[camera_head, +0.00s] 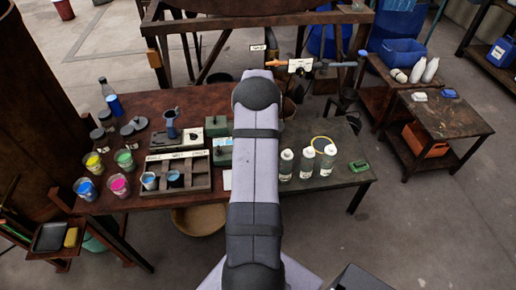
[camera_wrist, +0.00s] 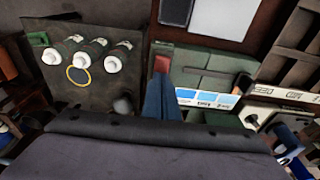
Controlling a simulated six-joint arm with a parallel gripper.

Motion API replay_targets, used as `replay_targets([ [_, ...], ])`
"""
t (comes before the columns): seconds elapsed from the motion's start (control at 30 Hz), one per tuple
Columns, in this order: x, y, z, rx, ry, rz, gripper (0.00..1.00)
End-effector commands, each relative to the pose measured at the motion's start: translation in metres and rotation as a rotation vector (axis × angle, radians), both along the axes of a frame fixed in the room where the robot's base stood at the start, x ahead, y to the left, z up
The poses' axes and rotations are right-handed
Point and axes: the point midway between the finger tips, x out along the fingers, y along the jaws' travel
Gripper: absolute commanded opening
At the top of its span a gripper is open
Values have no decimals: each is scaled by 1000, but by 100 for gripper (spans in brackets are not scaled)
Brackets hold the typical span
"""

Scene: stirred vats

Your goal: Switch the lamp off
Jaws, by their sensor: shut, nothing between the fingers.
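No lamp can be made out for certain in either view. A green box (camera_wrist: 208,62) with a pale label strip in several blues lies just right of my gripper (camera_wrist: 161,68) in the wrist view. In the head view the green box (camera_head: 222,152) shows on the bench, left of my arm.
Three capped bottles (camera_head: 307,162) and a yellow ring (camera_head: 321,143) stand right of my arm. A dark rack (camera_head: 178,186), several paint cups (camera_head: 119,186) and a blue bottle (camera_head: 114,105) stand left. A white card (camera_wrist: 225,18) lies near the box.

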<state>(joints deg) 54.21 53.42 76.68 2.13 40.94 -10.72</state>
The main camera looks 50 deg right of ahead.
Motion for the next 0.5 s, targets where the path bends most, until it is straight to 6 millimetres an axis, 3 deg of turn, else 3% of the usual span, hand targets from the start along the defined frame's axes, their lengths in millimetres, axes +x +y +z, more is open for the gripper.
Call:
replay_targets([
  [0.17,-4,4,1,13,11,0,0],
  [0.5,-2,3,28,8,7,0,0],
])
